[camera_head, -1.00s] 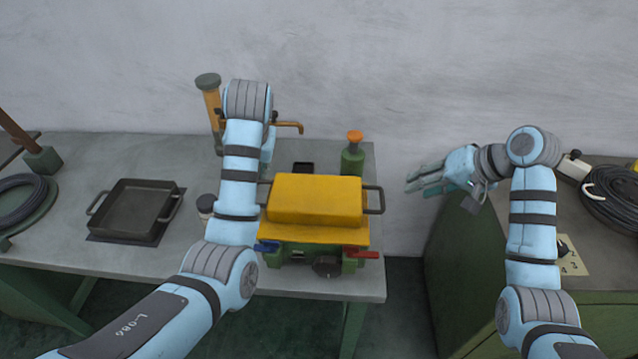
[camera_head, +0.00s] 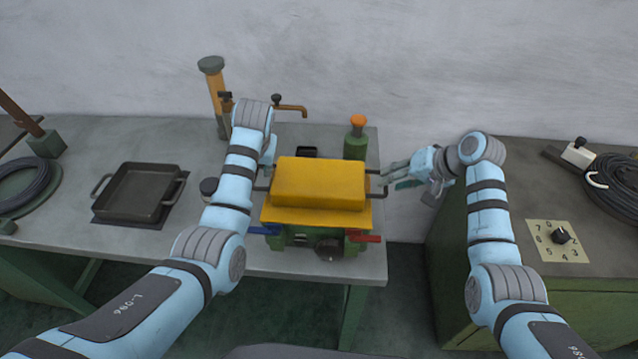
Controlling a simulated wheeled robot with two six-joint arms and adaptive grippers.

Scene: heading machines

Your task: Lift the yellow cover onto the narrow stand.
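The yellow cover (camera_head: 320,184) is a block with a flat rim, sitting level on a green machine (camera_head: 305,242). A dark handle sticks out at each side: the left handle (camera_head: 262,188) and the right handle (camera_head: 380,180). My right gripper (camera_head: 393,177) is open, its fingers just right of the right handle, with no grip on it visible. My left gripper (camera_head: 268,152) is near the cover's left back corner. It is mostly hidden by its own wrist, so its fingers cannot be read. I cannot tell which thing is the narrow stand.
A black tray (camera_head: 138,194) lies on the grey table at left. Blue and red levers (camera_head: 365,238) flank the machine. A gap separates the right bench (camera_head: 520,205).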

